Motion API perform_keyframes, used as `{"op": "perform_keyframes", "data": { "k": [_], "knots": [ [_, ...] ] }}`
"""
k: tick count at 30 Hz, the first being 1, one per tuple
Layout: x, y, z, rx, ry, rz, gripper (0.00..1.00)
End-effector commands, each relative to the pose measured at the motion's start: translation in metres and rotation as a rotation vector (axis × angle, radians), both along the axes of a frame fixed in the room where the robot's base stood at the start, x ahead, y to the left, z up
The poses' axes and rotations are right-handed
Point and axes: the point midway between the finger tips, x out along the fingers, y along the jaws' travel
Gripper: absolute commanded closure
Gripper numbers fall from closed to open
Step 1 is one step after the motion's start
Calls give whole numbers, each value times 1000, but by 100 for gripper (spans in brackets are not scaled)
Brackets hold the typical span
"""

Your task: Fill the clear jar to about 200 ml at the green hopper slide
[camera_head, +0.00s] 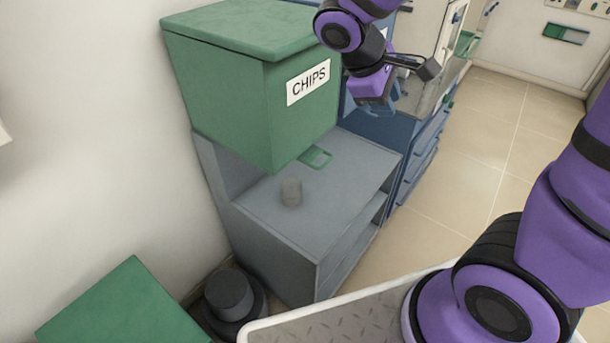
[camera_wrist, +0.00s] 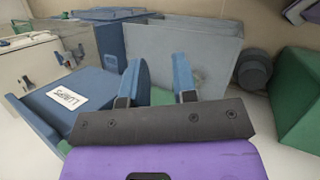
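The green hopper (camera_head: 235,85), labelled CHIPS, hangs over a grey cabinet by the wall. Its green slide (camera_head: 316,157) sticks out below the hopper's front side. The clear jar (camera_head: 291,192) looks greyish and stands upright on the cabinet top, in front of the slide; its fill level cannot be made out. My gripper (camera_head: 382,108) is to the right of the hopper, higher than the jar and apart from it. In the wrist view its two blue fingers (camera_wrist: 158,84) are spread with nothing held between them. I cannot make out the jar in the wrist view.
The grey cabinet (camera_head: 330,210) has open shelves on its right side. A blue unit (camera_head: 415,150) stands behind it. A dark round object (camera_head: 230,295) and a green box (camera_head: 125,310) are in front. The tiled floor (camera_head: 470,160) at right is clear.

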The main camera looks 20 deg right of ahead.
Motion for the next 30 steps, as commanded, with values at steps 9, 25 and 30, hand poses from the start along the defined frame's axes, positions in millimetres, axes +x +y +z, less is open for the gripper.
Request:
{"op": "perform_keyframes", "data": {
  "k": [9, 25, 30],
  "knots": [
    [44, 31, -62, -267, 177, 287, 74],
    [89, 101, -188, -694, 395, 811, 74],
    [93, 118, -221, -793, 435, 945, 74]
  ]
}}
